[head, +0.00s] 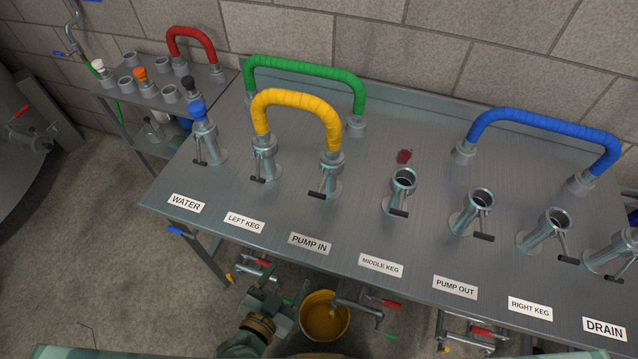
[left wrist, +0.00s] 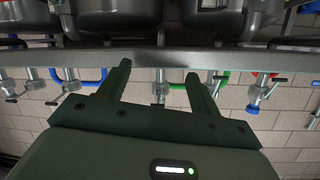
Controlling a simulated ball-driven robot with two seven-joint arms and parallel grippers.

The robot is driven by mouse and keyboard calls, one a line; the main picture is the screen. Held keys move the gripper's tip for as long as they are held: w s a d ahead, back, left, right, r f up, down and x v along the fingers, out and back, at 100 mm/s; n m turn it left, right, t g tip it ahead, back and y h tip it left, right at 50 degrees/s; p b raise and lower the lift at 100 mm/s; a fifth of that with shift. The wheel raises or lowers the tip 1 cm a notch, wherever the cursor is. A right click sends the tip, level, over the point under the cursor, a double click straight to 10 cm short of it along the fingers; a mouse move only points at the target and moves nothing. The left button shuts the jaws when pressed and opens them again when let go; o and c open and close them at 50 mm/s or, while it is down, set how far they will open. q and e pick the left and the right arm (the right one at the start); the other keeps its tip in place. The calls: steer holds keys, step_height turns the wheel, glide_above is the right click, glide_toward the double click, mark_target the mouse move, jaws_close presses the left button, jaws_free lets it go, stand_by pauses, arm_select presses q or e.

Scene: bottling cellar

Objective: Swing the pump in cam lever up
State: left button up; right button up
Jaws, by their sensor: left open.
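The pump in port (head: 330,172) stands on the steel bench above the PUMP IN label (head: 310,244). One end of the yellow hose (head: 298,98) sits on it; the other end is on the left keg port (head: 264,155). The pump in cam lever (head: 317,195) has a dark handle that sticks out low to the front left of its port. My left gripper (head: 272,294) is open and empty, below and in front of the bench's front edge, apart from the lever. In the left wrist view its two fingers (left wrist: 158,75) are spread, with the scene upside down.
The green hose (head: 305,70) arches behind the yellow one. The blue hose (head: 545,125) spans ports at the right. Several open ports with levers stand along the bench. A yellow bucket (head: 325,322) and valves with red handles are below. The bench's front strip with labels is clear.

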mark_target(318, 193)
arm_select(q)
step_height(318, 193, up, 12)
steer(key=w+d+n+t+b, duration=0.1)
steer(key=w+d+t, duration=0.1)
steer(key=d+t, duration=0.15)
steer(key=x, duration=0.5)
steer(key=b+x, duration=0.1)
steer(key=x, duration=0.4)
steer(key=a+b+x, duration=0.1)
steer(key=x, duration=0.5)
steer(key=shift+w, duration=0.15)
steer(key=shift+c, duration=0.3)
